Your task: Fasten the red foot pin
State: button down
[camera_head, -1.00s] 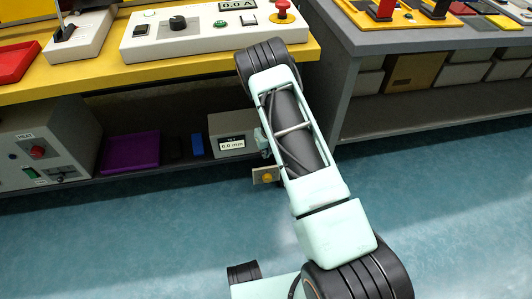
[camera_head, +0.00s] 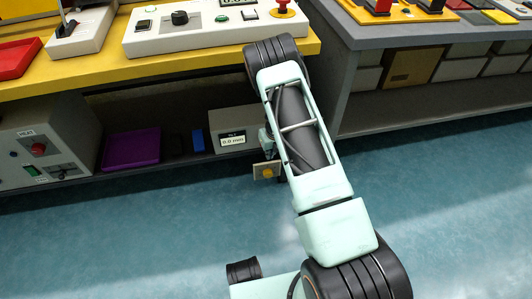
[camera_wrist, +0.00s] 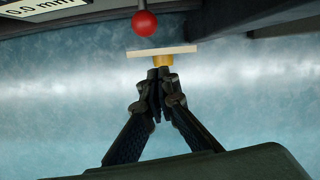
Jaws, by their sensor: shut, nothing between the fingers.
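In the wrist view a red ball (camera_wrist: 145,23) sits on a thin dark stem at the top, beyond a pale flat plate (camera_wrist: 180,49). A yellow knob (camera_wrist: 162,60) sits on the plate's near side. My gripper (camera_wrist: 160,76) is shut and empty, its tips close to the yellow knob; I cannot tell whether they touch it. The red ball is not visible there, and my fingers are mostly hidden.
A gauge box reading 0.0 mm (camera_head: 233,140) stands on the low shelf behind. A purple tray (camera_head: 131,150) and a HEAT box (camera_head: 47,140) are further left. The yellow bench (camera_head: 110,77) overhangs the shelf. Floor in front is open.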

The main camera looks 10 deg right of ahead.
jog(key=p+v, duration=0.4)
jog(key=v, duration=0.6)
jog(key=shift+s, duration=0.15)
